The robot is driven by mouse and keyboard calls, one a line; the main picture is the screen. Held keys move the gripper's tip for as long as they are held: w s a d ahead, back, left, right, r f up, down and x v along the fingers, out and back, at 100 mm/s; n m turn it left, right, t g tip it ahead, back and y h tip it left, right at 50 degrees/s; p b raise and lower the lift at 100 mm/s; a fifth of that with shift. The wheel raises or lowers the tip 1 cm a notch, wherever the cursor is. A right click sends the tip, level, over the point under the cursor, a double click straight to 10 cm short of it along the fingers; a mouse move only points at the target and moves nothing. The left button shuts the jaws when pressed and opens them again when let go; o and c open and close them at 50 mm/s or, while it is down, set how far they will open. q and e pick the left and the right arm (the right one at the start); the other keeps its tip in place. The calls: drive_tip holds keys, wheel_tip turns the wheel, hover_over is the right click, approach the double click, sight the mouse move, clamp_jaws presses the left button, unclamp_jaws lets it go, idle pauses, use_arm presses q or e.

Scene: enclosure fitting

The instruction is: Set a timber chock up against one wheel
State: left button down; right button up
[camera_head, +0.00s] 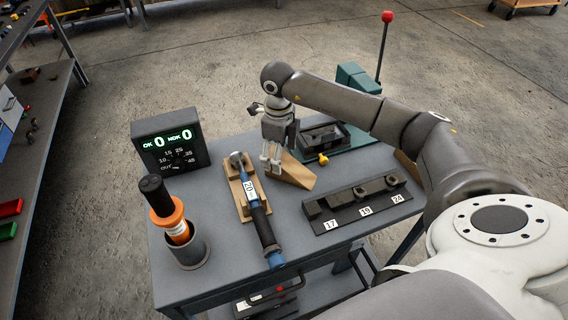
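A tan timber wedge, the chock (296,172), sits on the grey bench top (320,240) near its middle, its thin end toward the lower right. My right gripper (271,166) points down at the chock's left, thicker end. Its fingers overlap that end in the picture, and I cannot tell whether they grip it or stand beside it. A second piece of timber (406,165) shows partly behind my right arm. My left gripper is not in view. No wheel of the bench shows clearly.
A torque wrench (262,222) lies in a wooden cradle (234,191). A counter box (170,142) and an orange-and-black tool in a cup (188,252) stand left. A numbered socket rack (350,208) and a green press (352,134) are right. A wheeled cart (525,4) stands far back.

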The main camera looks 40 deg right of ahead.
drive_tip(key=shift+f, duration=1.35)
drive_tip(key=c, duration=1.3)
drive_tip(key=shift+r, duration=0.1)
drive_tip(key=shift+c, duration=0.2)
